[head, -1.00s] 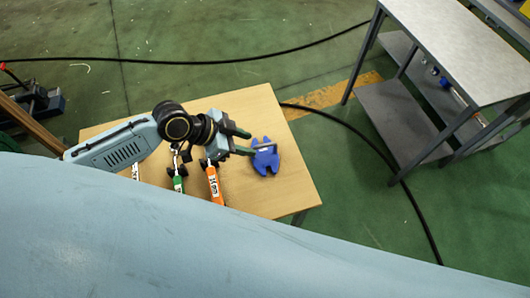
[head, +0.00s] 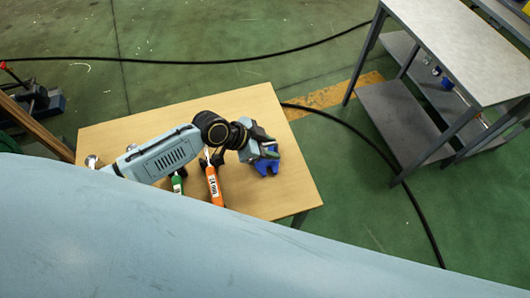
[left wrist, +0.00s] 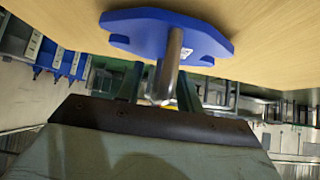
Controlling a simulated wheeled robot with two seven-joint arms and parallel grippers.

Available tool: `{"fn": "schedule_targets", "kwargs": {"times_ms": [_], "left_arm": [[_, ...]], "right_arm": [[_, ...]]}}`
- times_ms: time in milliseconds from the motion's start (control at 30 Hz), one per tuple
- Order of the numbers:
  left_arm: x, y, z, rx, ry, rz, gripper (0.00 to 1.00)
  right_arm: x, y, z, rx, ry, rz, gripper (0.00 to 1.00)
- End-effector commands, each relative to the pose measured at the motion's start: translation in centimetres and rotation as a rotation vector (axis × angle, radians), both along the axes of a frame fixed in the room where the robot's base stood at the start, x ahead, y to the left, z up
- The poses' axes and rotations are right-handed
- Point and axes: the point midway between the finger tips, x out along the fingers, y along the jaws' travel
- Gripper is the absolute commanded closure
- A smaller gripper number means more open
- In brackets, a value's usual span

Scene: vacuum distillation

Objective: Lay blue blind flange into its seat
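The blue blind flange (head: 262,168) lies on the wooden table near its right edge, partly hidden under my left gripper (head: 268,150). In the left wrist view the flange (left wrist: 150,32) shows as a flat blue plate with a metal handle (left wrist: 168,65) standing out of it. The fingers of my left gripper (left wrist: 158,88) are apart, one on each side of the handle. A gap shows between the handle and the left-hand finger; contact on the other side is unclear. The flange's seat cannot be made out. My right gripper is not in view.
An orange-handled tool (head: 213,184) and a green-handled tool (head: 177,184) lie on the wooden table (head: 110,140) left of the flange. A grey metal bench (head: 455,45) stands at the upper right. Black cables cross the green floor.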

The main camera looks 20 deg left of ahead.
Motion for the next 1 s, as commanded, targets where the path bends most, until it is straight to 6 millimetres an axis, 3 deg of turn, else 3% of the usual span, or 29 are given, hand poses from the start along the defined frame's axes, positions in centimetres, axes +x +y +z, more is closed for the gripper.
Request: {"fn": "schedule_targets", "kwargs": {"times_ms": [33,300,767,1000], "left_arm": [[0.0,0.0,0.0,0.0,0.0,0.0,0.66],[0.0,0.0,0.0,0.0,0.0,0.0,1.0],[0.1,0.0,0.3,-0.002,-0.004,0.001,1.0],[0.1,0.0,3.6,-0.003,-0.008,-0.001,1.0]], "right_arm": [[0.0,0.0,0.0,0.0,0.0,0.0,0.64],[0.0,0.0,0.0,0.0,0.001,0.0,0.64],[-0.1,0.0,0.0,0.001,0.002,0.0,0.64],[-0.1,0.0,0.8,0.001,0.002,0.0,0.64]]}}
